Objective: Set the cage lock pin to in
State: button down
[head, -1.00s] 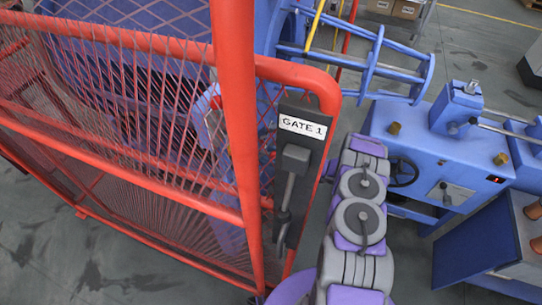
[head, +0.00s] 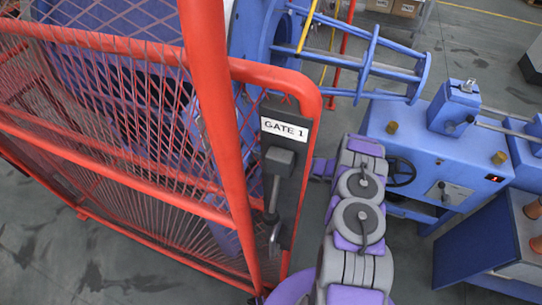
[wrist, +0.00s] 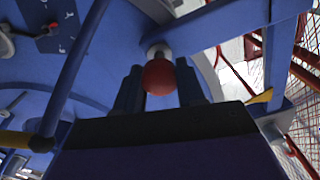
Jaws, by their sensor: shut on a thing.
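In the wrist view, a round red knob (wrist: 159,78) sits on a short light metal collar at the blue machine structure. I take it for the cage lock pin's handle. My gripper (wrist: 161,75) has its two dark fingers on either side of the knob and is shut on it. How far the pin sits in its hole cannot be seen.
The red mesh gate with its GATE 1 plate (head: 285,131) stands close to the left of my arm. A blue machine cabinet (head: 420,150) with a black handwheel (head: 401,171) stands to the right. Blue cage struts (wrist: 225,25) pass close to the knob.

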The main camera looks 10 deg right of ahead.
jog(key=x, duration=0.2)
jog(key=shift+w+a+r, duration=0.2)
jog(key=shift+w, duration=0.1)
jog(key=c, duration=1)
grip_release()
jog(key=shift+w, duration=0.1)
jog(key=shift+o, duration=0.6)
jog(key=shift+w+a+f, duration=0.1)
jog(key=shift+a+f, duration=0.05)
jog(key=shift+f, duration=0.05)
jog(key=shift+o, duration=1.1)
jog(key=shift+a, duration=0.2)
jog(key=p+v, duration=0.3)
jog(key=v, duration=1.4)
jog(key=shift+d, duration=0.2)
jog(key=shift+s, duration=0.3)
